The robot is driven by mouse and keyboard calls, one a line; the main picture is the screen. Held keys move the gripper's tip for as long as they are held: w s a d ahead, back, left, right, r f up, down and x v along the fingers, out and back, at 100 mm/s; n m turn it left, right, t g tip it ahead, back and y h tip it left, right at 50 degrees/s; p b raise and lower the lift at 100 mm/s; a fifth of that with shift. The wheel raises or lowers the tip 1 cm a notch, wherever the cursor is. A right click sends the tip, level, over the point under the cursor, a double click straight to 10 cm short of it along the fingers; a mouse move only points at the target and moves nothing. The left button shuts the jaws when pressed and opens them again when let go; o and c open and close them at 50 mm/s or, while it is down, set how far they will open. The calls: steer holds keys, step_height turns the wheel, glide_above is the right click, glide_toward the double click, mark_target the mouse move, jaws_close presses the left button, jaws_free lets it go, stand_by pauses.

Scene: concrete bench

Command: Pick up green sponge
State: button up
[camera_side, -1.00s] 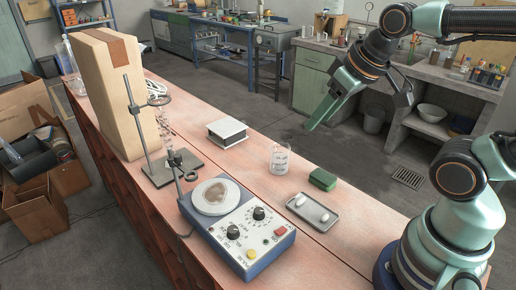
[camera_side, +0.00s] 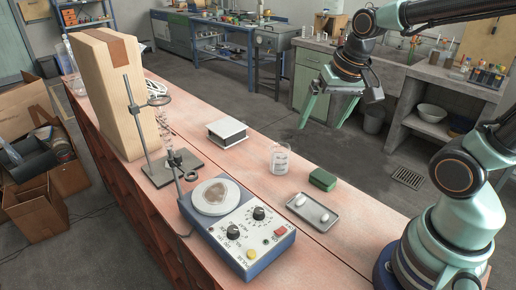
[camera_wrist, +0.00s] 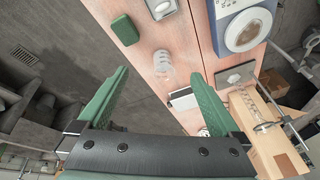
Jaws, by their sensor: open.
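The green sponge (camera_side: 322,180) is a small dark green block lying flat on the reddish bench, just behind the metal tray. In the wrist view the sponge (camera_wrist: 125,30) shows at the upper left, beyond the fingertips and apart from them. My gripper (camera_side: 322,126) is open and empty, raised above and behind the sponge in the side view, out past the bench's far edge. In the wrist view both green fingers of my gripper (camera_wrist: 160,80) stand wide apart with nothing between them but the bench and floor below.
A glass beaker (camera_side: 280,158) stands left of the sponge. The tray (camera_side: 313,212) with two white pieces lies in front. A blue control box (camera_side: 240,225), a white-topped block (camera_side: 227,132) and a ring stand (camera_side: 172,170) stand further left. Floor lies beyond the bench edge.

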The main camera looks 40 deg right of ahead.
mark_target(323, 176)
steer(key=w+d+f+m+g, duration=0.2)
steer(key=d+f+m+g, duration=0.2)
steer(key=d+f+m, duration=0.65)
steer(key=shift+m, duration=0.75)
steer(key=a+f, duration=0.1)
steer(key=f, duration=0.6)
steer(key=a+f, duration=0.1)
steer(key=f, duration=0.3)
steer(key=shift+s+a, duration=0.2)
steer(key=shift+a, duration=0.1)
steer(key=c, duration=1.1)
